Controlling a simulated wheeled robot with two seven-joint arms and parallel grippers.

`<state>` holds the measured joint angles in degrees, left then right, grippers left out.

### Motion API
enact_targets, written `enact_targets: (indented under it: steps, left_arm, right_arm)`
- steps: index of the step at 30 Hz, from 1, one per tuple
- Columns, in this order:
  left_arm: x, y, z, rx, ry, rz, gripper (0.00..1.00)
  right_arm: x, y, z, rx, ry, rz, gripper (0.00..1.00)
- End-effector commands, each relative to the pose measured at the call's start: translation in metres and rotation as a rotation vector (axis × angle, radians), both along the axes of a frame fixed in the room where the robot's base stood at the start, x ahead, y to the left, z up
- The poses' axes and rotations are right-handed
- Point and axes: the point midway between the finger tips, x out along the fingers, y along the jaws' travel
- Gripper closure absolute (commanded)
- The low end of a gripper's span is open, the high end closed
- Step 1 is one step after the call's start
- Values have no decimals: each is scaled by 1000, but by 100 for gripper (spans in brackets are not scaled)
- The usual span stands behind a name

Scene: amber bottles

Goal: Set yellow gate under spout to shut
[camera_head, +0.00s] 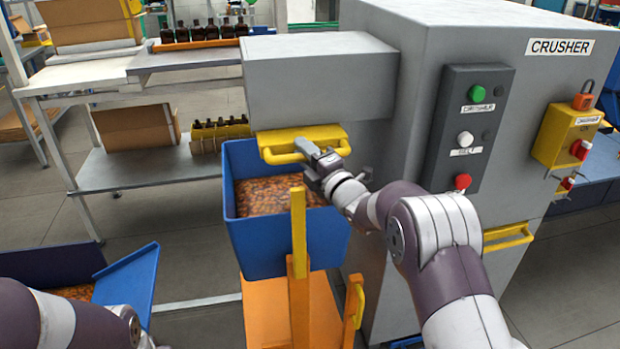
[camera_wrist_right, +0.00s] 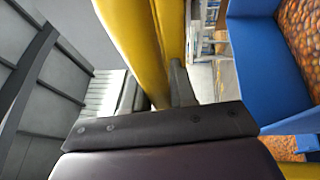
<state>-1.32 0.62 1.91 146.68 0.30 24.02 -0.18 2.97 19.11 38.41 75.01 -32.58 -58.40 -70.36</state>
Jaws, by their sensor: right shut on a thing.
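The yellow gate (camera_head: 284,141) sits under the grey spout (camera_head: 318,80) of the crusher and has a yellow bar handle along its front. My right gripper (camera_head: 312,155) is at the right part of that handle and is shut on it. In the right wrist view the yellow handle (camera_wrist_right: 152,45) runs between the fingers of my right gripper (camera_wrist_right: 155,100). The blue bin (camera_head: 285,240), with amber shards inside, stands below the gate. My left arm shows at the lower left, but its gripper is not in view.
The crusher (camera_head: 480,130) stands at the right with a button panel (camera_head: 468,130) and a yellow lockout box (camera_head: 568,135). An orange post (camera_head: 298,235) rises before the bin. Another blue bin (camera_head: 130,285) is at lower left. A shelf (camera_head: 130,170) holds bottles and cartons behind.

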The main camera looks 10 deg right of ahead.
Motion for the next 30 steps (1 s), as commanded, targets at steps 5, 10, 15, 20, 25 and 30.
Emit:
enact_targets:
  steps: [5, 10, 15, 20, 25, 30]
  left_arm:
    - [0, 0, -9, 0, 0, 0, 57]
    - [0, 0, -9, 0, 0, 0, 57]
    - [0, 0, -9, 0, 0, 0, 57]
    - [0, 0, -9, 0, 0, 0, 57]
    - [0, 0, -9, 0, 0, 0, 57]
    - [0, 0, -9, 0, 0, 0, 57]
  right_arm:
    - [10, 0, -1, 1, -1, -1, 100]
    - [13, 0, 1, 1, -2, -1, 100]
    - [13, 0, 3, 1, -4, -2, 100]
    - [13, 0, 4, 2, -5, -2, 54]
    - [13, 0, 2, 1, -3, -1, 54]
    - [9, -2, 0, 1, -1, -1, 54]
